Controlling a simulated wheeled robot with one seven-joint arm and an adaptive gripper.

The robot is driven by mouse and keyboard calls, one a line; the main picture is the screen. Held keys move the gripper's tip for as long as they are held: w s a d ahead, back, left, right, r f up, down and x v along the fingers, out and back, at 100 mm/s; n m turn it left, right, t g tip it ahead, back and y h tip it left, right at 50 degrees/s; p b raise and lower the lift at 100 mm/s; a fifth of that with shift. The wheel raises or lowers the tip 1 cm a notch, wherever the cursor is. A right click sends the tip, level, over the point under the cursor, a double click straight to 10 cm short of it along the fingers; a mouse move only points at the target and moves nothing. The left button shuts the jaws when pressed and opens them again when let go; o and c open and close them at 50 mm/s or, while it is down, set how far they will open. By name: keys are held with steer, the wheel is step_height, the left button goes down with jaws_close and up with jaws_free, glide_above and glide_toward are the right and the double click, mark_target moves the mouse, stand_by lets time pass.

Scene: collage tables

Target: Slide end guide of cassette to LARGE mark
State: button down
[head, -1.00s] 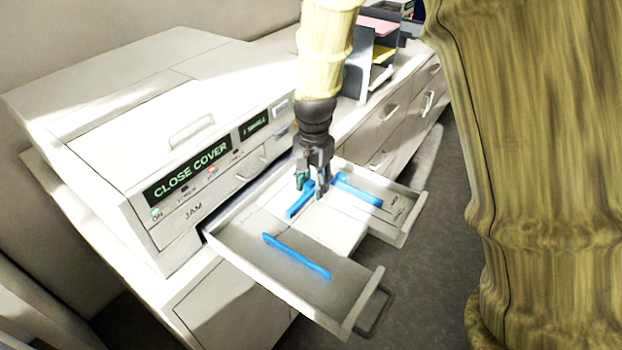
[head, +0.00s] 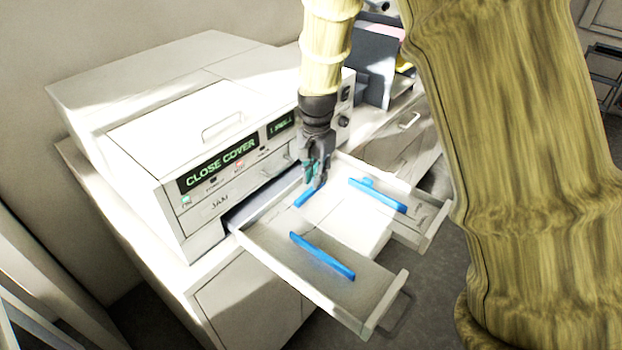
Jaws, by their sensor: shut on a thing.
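The cassette (head: 378,318) is a light grey tray pulled out of the front of a white machine. A short blue guide (head: 304,199), which looks like the end guide, stands at its inner end towards the machine. My gripper (head: 316,184) points down at the upper end of this guide, with its fingers closed on it. The fingers hide that end. Two longer blue guides, a left one (head: 322,256) and a right one (head: 378,196), stand along the cassette's sides. Small marks on the cassette floor at the right are too small to read.
The white machine (head: 195,120) has a display reading CLOSE COVER (head: 220,165) and stands on a white cabinet (head: 250,300). Paper trays (head: 375,70) stand behind my arm. White paper or a pale panel (head: 345,225) lies between the guides. Floor is free in front.

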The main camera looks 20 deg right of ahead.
steer(key=shift+s+d+f, duration=0.1)
steer(key=shift+d+f, duration=0.1)
steer(key=shift+d, duration=0.25)
steer(key=c, duration=1.4)
jaws_free()
steer(key=shift+w+r, duration=0.2)
steer(key=shift+r, duration=0.05)
steer(key=r, duration=1.1)
steer(key=shift+s+a+r, duration=0.25)
steer(key=shift+a+r, duration=0.15)
